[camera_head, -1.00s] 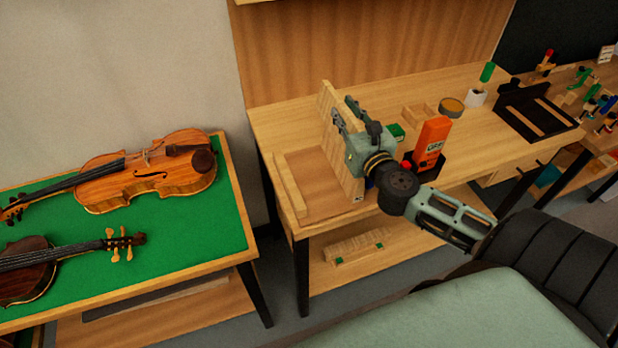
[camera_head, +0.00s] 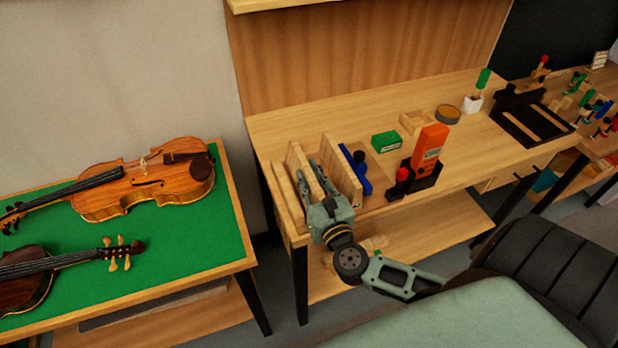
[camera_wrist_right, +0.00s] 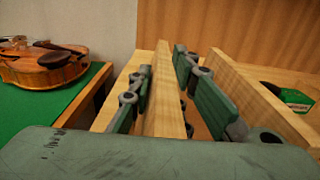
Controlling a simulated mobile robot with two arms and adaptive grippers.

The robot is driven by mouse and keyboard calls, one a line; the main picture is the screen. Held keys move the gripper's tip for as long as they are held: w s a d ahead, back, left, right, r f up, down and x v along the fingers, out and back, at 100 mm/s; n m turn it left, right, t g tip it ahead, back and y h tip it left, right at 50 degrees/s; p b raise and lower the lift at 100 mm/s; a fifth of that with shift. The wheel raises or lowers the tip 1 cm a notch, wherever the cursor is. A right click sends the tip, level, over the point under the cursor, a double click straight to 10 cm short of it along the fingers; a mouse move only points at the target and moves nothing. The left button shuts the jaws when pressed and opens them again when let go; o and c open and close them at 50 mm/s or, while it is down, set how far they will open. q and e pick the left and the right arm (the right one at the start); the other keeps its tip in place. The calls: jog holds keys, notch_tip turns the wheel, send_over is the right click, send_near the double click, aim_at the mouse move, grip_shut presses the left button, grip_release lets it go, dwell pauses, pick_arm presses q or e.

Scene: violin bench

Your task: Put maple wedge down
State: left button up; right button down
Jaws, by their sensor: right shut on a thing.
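The maple wedge (camera_head: 300,168) is a pale upright board at the near left end of the bench. My right gripper (camera_head: 314,180) is shut on it, with a finger on each side. In the right wrist view the wedge (camera_wrist_right: 163,95) stands on edge between the two fingers (camera_wrist_right: 162,85). It sits between a low pale strip (camera_head: 285,200) on the left and a taller pale board (camera_head: 342,172) on the right, apart from both. Its lower edge is hidden, so I cannot tell whether it touches the surface below. My left gripper is not in view.
Right of the boards are a blue tool (camera_head: 357,168), a green box (camera_head: 385,141) and an orange device (camera_head: 428,148) in a black holder. The green-topped table (camera_head: 190,238) with violins (camera_head: 145,185) stands left. The bench middle is mostly clear.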

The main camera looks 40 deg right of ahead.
jog(key=c, duration=1.6)
grip_release()
